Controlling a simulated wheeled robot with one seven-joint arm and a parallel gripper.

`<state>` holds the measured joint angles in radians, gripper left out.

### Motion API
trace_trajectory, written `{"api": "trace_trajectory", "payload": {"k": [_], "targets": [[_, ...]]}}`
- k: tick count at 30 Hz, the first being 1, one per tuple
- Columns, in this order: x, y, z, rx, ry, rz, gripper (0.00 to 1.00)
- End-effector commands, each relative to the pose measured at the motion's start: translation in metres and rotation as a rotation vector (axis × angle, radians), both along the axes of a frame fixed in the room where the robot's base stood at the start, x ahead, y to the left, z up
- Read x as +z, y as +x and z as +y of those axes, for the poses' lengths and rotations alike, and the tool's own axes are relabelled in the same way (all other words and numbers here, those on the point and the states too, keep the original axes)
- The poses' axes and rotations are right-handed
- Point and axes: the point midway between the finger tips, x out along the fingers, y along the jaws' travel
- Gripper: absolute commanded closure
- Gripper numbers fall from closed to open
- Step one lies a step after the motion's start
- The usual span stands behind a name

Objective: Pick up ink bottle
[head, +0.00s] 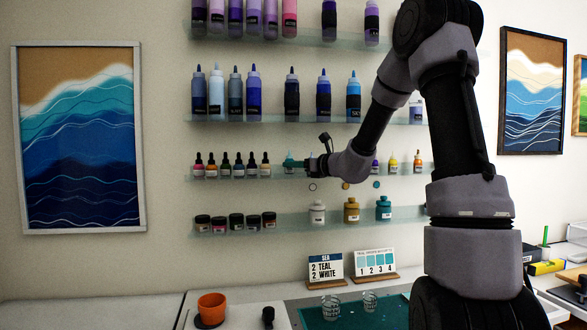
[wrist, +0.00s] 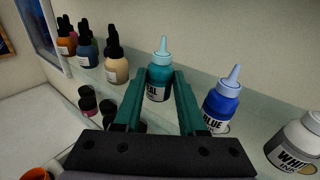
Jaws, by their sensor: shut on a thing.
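The ink bottle (wrist: 161,78) is teal with a pale blue nozzle and a label ending in "AL". It stands upright between the two green fingers of my gripper (wrist: 159,88) in the wrist view, and the fingers are shut on its sides. In the head view my gripper (head: 294,163) reaches to the third shelf from the top, where the bottle is small and partly covered by the fingers. I cannot tell if its base touches the shelf.
A blue ink bottle (wrist: 222,103) stands close to the right of my gripper, with a white one (wrist: 296,145) farther right. Dropper bottles (wrist: 115,62) stand to the left. Small jars (head: 236,222) are on the shelf below. Clear cups (head: 331,308) stand on the teal mat.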

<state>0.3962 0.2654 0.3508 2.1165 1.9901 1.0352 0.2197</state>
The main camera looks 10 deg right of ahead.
Motion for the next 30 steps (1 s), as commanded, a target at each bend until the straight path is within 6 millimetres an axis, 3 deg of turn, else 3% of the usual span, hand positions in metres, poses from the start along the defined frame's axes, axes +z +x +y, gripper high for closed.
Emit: {"api": "trace_trajectory", "payload": {"k": [11,17,30], "targets": [[0.063,0.000,0.001,0.001,-0.002,-0.006,1.00],[0.063,-0.040,0.000,0.000,-0.002,-0.001,1.00],[0.063,-0.158,0.000,-0.001,0.000,-0.002,1.00]]}}
